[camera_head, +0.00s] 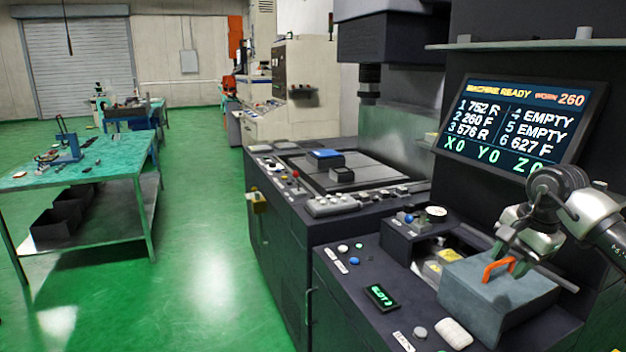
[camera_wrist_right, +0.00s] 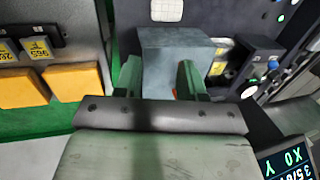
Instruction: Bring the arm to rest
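My right arm comes in from the right in the head view. Its gripper (camera_head: 515,260) is just above a blue-grey box-shaped cover (camera_head: 492,306) with an orange handle (camera_head: 497,268). In the right wrist view the two fingers of the gripper (camera_wrist_right: 160,80) stand apart with a clear gap. The cover (camera_wrist_right: 178,50) shows beyond them, and a bit of orange shows beside the right-hand finger. Nothing is visibly held. Whether a finger touches the handle cannot be told. My left gripper is not in view.
The cover sits on a dark console with buttons and a small display (camera_head: 381,297). A screen (camera_head: 522,122) reading "MACHINE READY" stands close behind the gripper. A machine table (camera_head: 395,178) carries a blue-topped block. The green floor at left is open before a workbench (camera_head: 95,182).

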